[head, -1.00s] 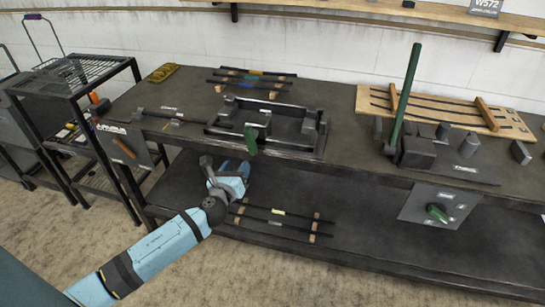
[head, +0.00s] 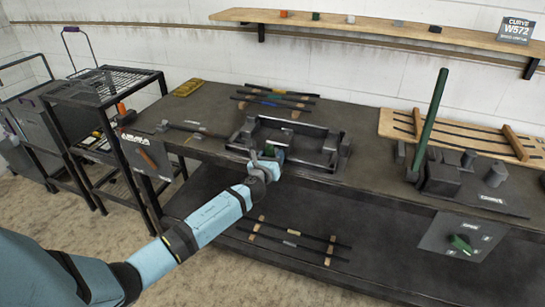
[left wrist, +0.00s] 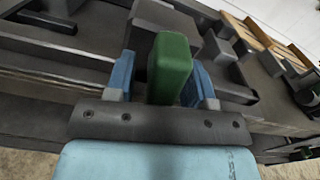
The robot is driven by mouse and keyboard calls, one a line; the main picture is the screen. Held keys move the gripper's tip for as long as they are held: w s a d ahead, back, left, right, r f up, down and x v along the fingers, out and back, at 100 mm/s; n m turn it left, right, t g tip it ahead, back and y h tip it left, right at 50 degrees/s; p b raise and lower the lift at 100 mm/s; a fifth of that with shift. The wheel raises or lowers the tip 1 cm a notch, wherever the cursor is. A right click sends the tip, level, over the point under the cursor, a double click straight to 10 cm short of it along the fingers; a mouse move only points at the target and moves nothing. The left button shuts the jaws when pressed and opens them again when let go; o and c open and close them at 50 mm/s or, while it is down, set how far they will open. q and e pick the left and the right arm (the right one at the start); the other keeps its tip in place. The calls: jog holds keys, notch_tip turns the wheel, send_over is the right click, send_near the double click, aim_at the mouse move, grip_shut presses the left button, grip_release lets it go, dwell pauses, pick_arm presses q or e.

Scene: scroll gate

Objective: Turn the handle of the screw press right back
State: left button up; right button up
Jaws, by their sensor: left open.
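A low dark metal frame (head: 312,163), which looks like the screw press, sits at the front of the workbench. Its green handle (head: 277,152) is at the front edge, partly hidden behind my gripper. My left gripper (head: 266,163) has reached it from the front left. In the left wrist view, the green handle (left wrist: 170,68) stands between the two blue fingers of my left gripper (left wrist: 162,82). The fingers are open, with a gap on the left side; contact on the right side cannot be told. My right gripper is not in view.
A dark machine (head: 444,178) with a long green lever (head: 430,118) stands to the right on the bench. A panel with a green knob (head: 461,244) hangs below it. Rods (head: 275,97) lie behind the frame. A black rack (head: 104,117) stands at the left.

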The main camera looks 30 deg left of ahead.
pick_arm(q)
grip_shut()
jog(key=shift+n, duration=0.3)
